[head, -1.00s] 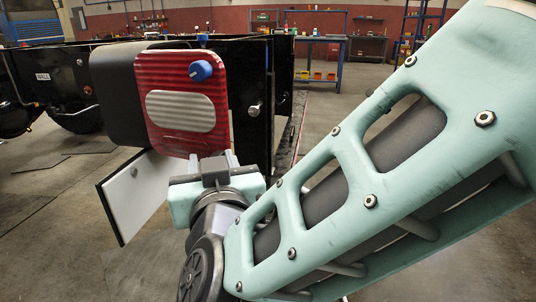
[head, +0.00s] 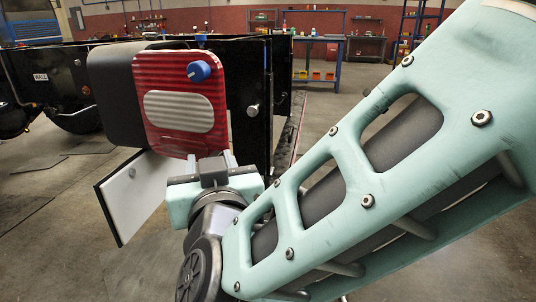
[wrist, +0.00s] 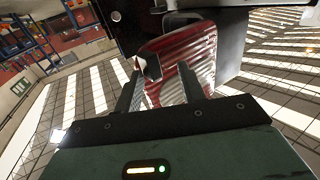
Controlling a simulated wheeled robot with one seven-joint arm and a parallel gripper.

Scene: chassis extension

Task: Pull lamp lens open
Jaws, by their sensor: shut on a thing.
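The lamp lens (head: 180,129) is a ribbed red square plate with a pale oval panel and a blue knob (head: 199,71) near its top right. It stands upright at the front of the dark lamp housing (head: 108,92). My gripper (head: 213,160) is at the lens's lower right edge and shut on it. In the wrist view the lens (wrist: 183,48) shows between and beyond the two fingers of my gripper (wrist: 160,78). The fingertips' contact is partly hidden in the head view.
A black chassis beam (head: 250,120) with a bolt stands just right of the lens. A white-faced plate (head: 133,195) hangs below. A workbench (head: 320,65) and shelves stand far back. The floor at the left front is open.

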